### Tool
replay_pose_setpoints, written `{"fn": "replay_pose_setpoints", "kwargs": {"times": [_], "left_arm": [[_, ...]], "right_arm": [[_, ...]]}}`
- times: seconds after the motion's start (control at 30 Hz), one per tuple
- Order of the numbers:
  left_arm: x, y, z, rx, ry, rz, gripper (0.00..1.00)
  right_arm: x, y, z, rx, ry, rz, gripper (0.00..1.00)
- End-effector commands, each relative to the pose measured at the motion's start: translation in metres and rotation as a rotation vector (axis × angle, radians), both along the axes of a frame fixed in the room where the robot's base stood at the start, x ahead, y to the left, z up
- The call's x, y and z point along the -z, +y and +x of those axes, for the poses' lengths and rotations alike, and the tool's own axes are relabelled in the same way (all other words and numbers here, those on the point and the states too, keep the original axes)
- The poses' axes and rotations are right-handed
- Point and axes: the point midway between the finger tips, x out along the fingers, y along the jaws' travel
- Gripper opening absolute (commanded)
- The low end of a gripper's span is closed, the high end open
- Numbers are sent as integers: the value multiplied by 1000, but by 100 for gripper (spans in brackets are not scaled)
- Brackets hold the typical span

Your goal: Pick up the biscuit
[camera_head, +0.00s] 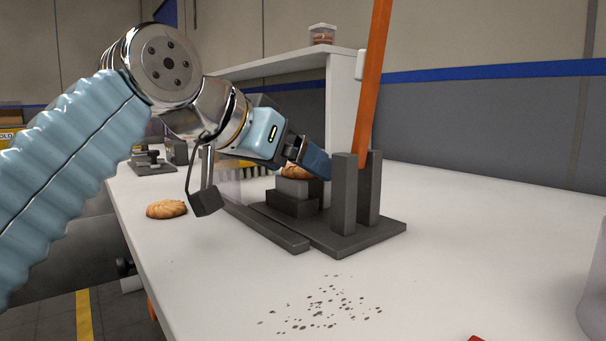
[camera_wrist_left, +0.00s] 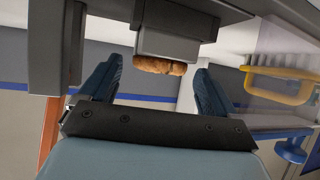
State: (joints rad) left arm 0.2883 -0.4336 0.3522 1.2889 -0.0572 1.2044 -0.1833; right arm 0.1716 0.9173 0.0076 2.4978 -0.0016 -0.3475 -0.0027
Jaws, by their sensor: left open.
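A golden-brown biscuit (camera_head: 297,172) lies on a dark stepped block of a grey fixture (camera_head: 330,236), partly hidden by my left gripper in the head view. My left gripper (camera_head: 308,162) is at this biscuit, its blue fingers open. The left wrist view seems upside down; there the biscuit (camera_wrist_left: 160,66) shows against the dark block, between the spread fingers of the left gripper (camera_wrist_left: 156,84), with gaps on both sides. A second ridged biscuit (camera_head: 166,209) lies on the white table below my left arm. My right gripper is not in view.
An orange bar (camera_head: 373,75) rises between two dark posts, close beside the gripper. A white shelf (camera_head: 341,110) stands behind. Dark crumbs (camera_head: 325,308) lie on the white table (camera_head: 470,250), whose right side is mostly clear. A yellow handle (camera_wrist_left: 275,94) shows in the wrist view.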

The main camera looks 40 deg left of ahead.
Motion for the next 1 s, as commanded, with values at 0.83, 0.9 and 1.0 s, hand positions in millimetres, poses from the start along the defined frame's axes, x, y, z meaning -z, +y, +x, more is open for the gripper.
{"fn": "replay_pose_setpoints", "kwargs": {"times": [0.83, 0.9, 1.0], "left_arm": [[-5, -2, -1, 5, 1, -1, 48], [-11, -2, -1, 5, -1, -2, 48], [-26, -2, 0, 5, -1, -1, 48]], "right_arm": [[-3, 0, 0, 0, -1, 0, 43], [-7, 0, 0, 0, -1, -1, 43], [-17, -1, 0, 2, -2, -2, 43]]}}
